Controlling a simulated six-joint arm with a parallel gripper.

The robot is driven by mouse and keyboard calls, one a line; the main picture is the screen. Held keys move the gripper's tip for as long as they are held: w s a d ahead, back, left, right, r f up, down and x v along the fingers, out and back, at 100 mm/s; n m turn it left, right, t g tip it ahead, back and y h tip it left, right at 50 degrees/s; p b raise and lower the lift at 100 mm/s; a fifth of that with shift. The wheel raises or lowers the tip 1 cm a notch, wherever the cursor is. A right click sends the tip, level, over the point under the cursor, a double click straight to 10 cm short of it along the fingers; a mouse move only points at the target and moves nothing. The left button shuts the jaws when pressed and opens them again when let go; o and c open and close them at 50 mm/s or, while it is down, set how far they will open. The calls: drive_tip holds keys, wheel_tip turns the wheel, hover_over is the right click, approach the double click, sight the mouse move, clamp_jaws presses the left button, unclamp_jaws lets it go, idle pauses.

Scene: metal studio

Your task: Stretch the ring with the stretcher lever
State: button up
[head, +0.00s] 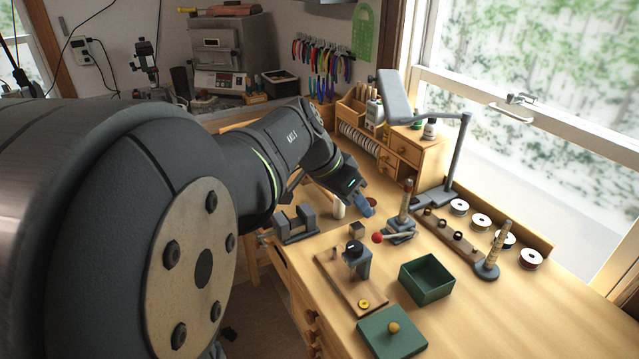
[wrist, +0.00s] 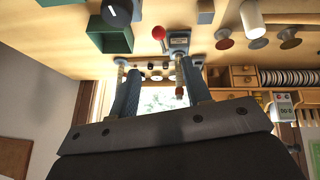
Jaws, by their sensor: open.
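The ring stretcher (head: 400,236) stands on the bench with a wooden-coloured tapered post (head: 406,203). Its lever ends in a red ball (head: 378,238) and points left; the ball also shows in the wrist view (wrist: 158,32). My gripper (head: 366,206) is above the bench, behind and left of the stretcher, with nothing visible between its fingers. In the wrist view its two blue-grey fingers (wrist: 158,75) are spread apart, and the red ball lies beyond them, not touching. I cannot make out a ring on the stretcher's post. A small gold round piece (head: 364,304) lies on a wooden board.
The wooden board (head: 337,281) carries a dark press-like tool (head: 356,262). An open green box (head: 427,279) and its green lid (head: 392,335) sit in front. A second ring post (head: 489,264) stands right. A lamp (head: 438,194) and drawer cabinet (head: 410,150) stand behind.

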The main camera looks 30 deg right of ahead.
drive_tip(key=shift+r, duration=0.1)
drive_tip(key=c, duration=0.5)
drive_tip(key=shift+w+d+r+n, duration=0.15)
drive_tip(key=shift+d+n, duration=0.15)
drive_tip(key=shift+n, duration=0.1)
drive_tip(key=c, duration=0.4)
drive_tip(key=w+d+r+n+g+y, duration=0.1)
drive_tip(key=n, duration=0.2)
drive_tip(key=w+d+r+n+y, duration=0.1)
drive_tip(key=d+n+y, duration=0.1)
drive_tip(key=n, duration=0.1)
drive_tip(key=w+d+r+n+g+y, duration=0.1)
drive_tip(key=d+n, duration=0.1)
drive_tip(key=n, duration=0.1)
drive_tip(key=shift+w+r+n+g, duration=0.1)
drive_tip(key=shift+w+n+g, duration=0.1)
drive_tip(key=shift+n+g, duration=0.15)
clamp_jaws()
drive_tip(key=n+y, duration=0.3)
drive_tip(key=n, duration=0.3)
hover_over(395, 235)
drive_tip(key=w+a, duration=0.2)
drive_tip(key=a, duration=0.3)
wheel_tip(395, 235, down, 12)
drive_tip(key=shift+s+r, duration=0.15)
